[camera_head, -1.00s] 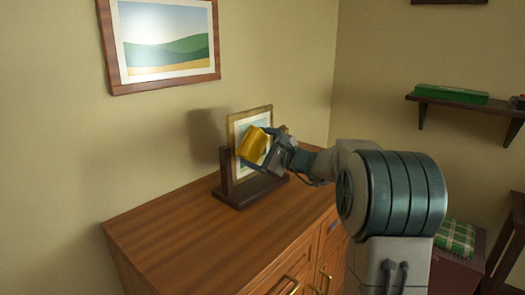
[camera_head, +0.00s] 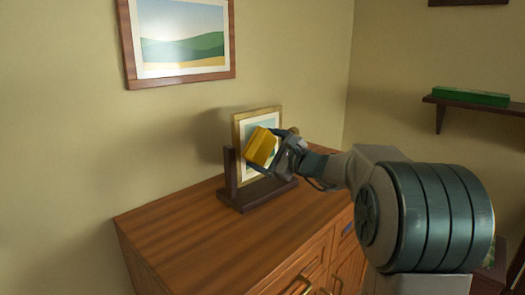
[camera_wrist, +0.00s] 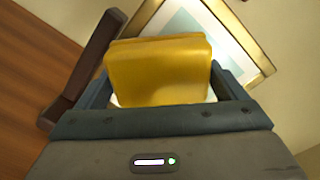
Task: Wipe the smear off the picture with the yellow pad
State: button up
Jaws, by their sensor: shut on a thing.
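The yellow pad (camera_head: 261,147) is held in my gripper (camera_head: 276,148), in front of the small gold-framed picture (camera_head: 238,124). In the wrist view the pad (camera_wrist: 158,70) sits between the two fingers of my gripper (camera_wrist: 165,90). The gold-framed picture (camera_wrist: 236,40) is behind the pad there, and the pad hides much of it. I cannot tell whether the pad touches the picture. The picture stands upright in a dark wooden stand (camera_head: 230,180) on the dresser. No smear can be made out; the pad and gripper cover much of the picture.
The wooden dresser top (camera_head: 185,215) is clear to the left and front of the stand. A larger framed landscape (camera_head: 182,40) hangs on the wall above. A dark shelf (camera_head: 475,107) with a green box (camera_head: 470,96) is on the right wall.

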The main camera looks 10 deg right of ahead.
jog(key=shift+b+v, duration=0.45)
jog(key=shift+v, duration=1.95)
jog(key=shift+d, duration=0.15)
jog(key=b+v, duration=0.1)
jog(key=v, duration=0.1)
jog(key=shift+s+d, duration=0.2)
jog(key=shift+s, duration=0.15)
